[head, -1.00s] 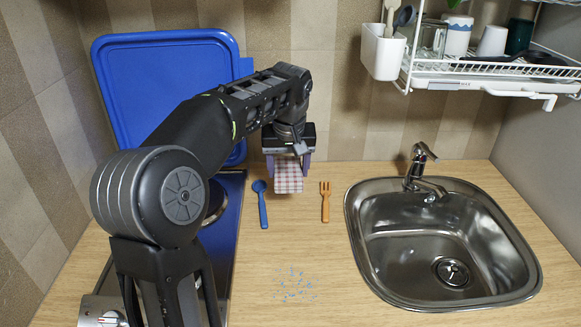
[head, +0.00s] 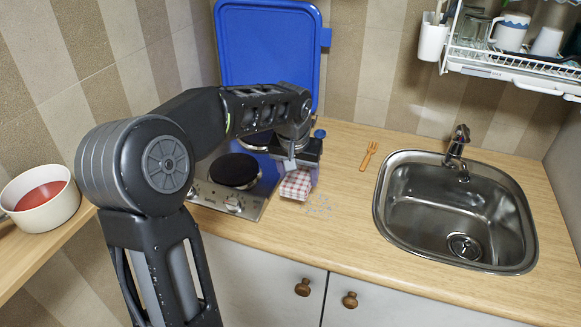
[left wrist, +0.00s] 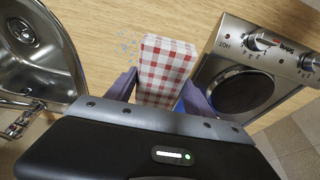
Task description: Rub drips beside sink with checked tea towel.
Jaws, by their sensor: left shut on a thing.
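The red-and-white checked tea towel (head: 296,184) is a folded pad held by my left gripper (head: 298,168), low over the worktop beside the hob. In the left wrist view the towel (left wrist: 165,72) sits between the two fingers of the gripper (left wrist: 160,92). The drips (head: 320,204) are small pale blue specks on the wood, just right of the towel; they also show in the left wrist view (left wrist: 128,45). The steel sink (head: 455,215) lies further right. I cannot tell whether the towel touches the worktop. My right gripper is out of view.
The hob (head: 235,172) is close on the left, with the blue lid (head: 268,50) upright behind it. An orange fork (head: 369,155) lies near the sink. A blue spoon (head: 319,134) is mostly hidden behind my gripper. A dish rack (head: 515,62) hangs above the sink.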

